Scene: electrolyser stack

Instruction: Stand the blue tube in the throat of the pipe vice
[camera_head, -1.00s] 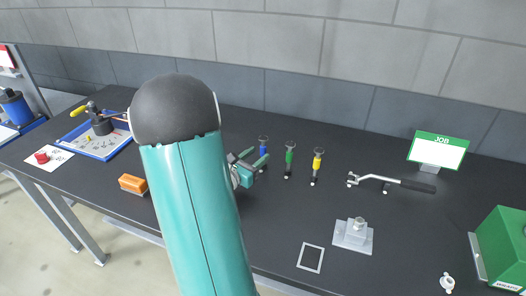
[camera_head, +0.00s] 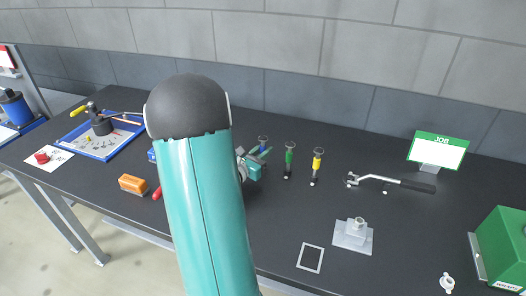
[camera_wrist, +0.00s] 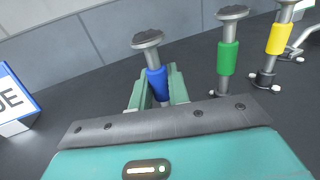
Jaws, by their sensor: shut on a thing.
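The blue tube (camera_wrist: 157,84) is a blue sleeve on a grey metal stem with a wide round top, upright in the wrist view. My gripper (camera_wrist: 158,88) is shut on it, one teal finger on each side. In the head view the blue tube (camera_head: 263,141) shows only in part behind my gripper (camera_head: 257,154), and its foot is hidden. I cannot make out the pipe vice for sure. A blue body (camera_head: 152,155) and a red piece (camera_head: 157,193) stick out left of my arm, which hides whatever lies behind it.
A green tube (camera_head: 290,158) and a yellow tube (camera_head: 317,165) stand to the right of the blue one. Beyond are a long-handled tool (camera_head: 392,182), a grey block (camera_head: 352,238) and a green box (camera_head: 502,250). An orange block (camera_head: 132,184) lies left of my arm.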

